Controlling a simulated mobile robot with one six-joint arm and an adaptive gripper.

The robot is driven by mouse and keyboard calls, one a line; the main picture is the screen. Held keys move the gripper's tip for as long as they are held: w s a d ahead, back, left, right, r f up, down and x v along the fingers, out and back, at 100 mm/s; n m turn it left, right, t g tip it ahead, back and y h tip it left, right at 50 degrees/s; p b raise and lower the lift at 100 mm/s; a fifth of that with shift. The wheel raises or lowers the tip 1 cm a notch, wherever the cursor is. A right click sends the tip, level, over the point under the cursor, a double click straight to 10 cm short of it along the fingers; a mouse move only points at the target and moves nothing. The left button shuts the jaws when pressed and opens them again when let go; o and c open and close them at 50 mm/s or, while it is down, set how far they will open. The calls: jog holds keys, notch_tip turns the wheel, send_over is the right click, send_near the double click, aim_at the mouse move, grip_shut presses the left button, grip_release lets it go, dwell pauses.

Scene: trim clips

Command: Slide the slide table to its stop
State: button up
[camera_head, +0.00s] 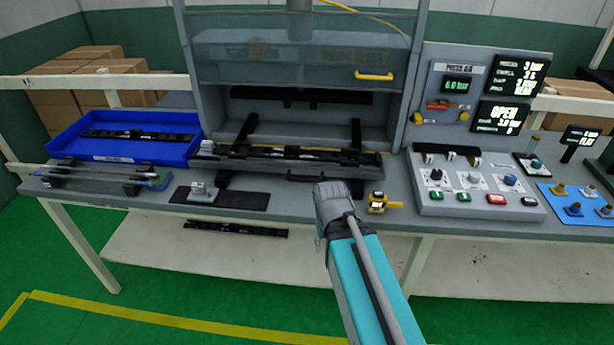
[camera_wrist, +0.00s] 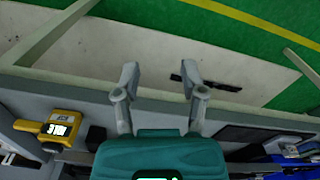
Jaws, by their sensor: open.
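The slide table (camera_head: 275,171) is a grey plate at the mouth of the press, sticking out toward the bench front. A long black trim part (camera_head: 300,154) lies along it, and a dark handle (camera_head: 318,179) is on its front edge. My gripper (camera_wrist: 159,78) shows in the wrist view with its two fingers apart and nothing between them. In the head view my wrist is in front of and below the slide table, near the bench's front edge, and hides the fingers. I cannot tell the gap between my fingers and the handle.
The press guard (camera_head: 300,60) with a yellow handle (camera_head: 374,75) is raised above the opening. The control box (camera_head: 470,205) is farther right. A blue tray (camera_head: 70,146) and a rod fixture (camera_head: 105,177) are left. A screen reads OPEN.

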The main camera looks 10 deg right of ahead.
jog(key=shift+w+a, duration=0.1)
jog(key=shift+w, duration=0.05)
dwell(0.3)
jog(key=w+a+f+n+t+h+b, duration=0.2)
jog(key=w+f+n+h+b, duration=0.15)
jog(key=w+h+b, duration=0.65)
jog(key=w+a+r+n+t+h+b, duration=0.1)
jog(key=w+a, duration=0.2)
jog(key=w, duration=0.1)
jog(key=w+a+r+n+t+h+b, duration=0.1)
jog(key=w+a+t+b, duration=0.1)
jog(key=w+a, duration=0.1)
jog(key=w+a+r+n+t+h+b, duration=0.1)
jog(key=w+a+r+t+h+b, duration=0.1)
jog(key=w+a, duration=0.2)
jog(key=shift+w+a+n, duration=0.1)
jog(key=shift+w+n, duration=0.15)
jog(key=shift+w, duration=0.4)
jog(key=shift+w+a+r+h, duration=0.1)
jog(key=shift+a+r+h, duration=0.15)
jog(key=shift+r+h, duration=0.05)
